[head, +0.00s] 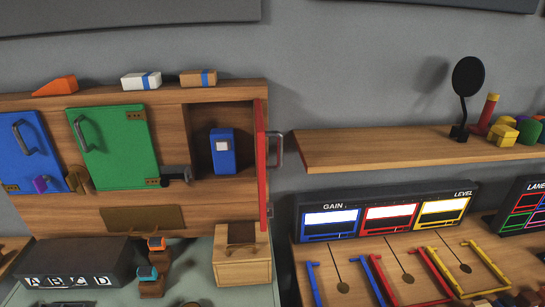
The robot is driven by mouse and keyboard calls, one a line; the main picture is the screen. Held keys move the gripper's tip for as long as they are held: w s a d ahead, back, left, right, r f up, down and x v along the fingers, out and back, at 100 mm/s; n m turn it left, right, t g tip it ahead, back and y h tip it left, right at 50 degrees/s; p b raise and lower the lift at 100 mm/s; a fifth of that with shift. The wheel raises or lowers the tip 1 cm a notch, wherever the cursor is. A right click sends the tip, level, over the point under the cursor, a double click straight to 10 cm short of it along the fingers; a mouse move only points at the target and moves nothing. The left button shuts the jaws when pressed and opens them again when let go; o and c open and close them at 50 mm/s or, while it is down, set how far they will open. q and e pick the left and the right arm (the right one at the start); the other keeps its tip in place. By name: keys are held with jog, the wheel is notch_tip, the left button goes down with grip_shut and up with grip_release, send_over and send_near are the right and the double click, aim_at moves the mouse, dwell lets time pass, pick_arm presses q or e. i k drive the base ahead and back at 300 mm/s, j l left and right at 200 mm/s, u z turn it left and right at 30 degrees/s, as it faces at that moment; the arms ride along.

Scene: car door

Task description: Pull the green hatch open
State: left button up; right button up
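The green hatch (112,150) is on the front of a wooden cabinet (200,215), between the blue hatch and an open compartment. It appears closed, lying against the cabinet front. Its grey bar handle (80,133) is near its left edge. Brass hinge plates (135,115) are on its right side. A round brass piece (78,180) is at its lower left corner; I cannot tell whether it overlaps the hatch. A dark bolt-like piece (176,174) is just right of its lower right corner. Neither of my grippers is in view.
The red hatch (262,165) stands open, seen edge-on. A blue box (222,155) is in the open compartment. The blue hatch (28,150) is at left. Below are a lettered black box (75,258) and a wooden box (243,268). A shelf (380,148) juts out at right.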

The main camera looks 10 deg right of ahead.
aim_at(115, 142)
jog(key=l+u, duration=0.4)
jog(key=l, duration=0.65)
jog(key=j+u, duration=0.4)
jog(key=i+l, duration=0.05)
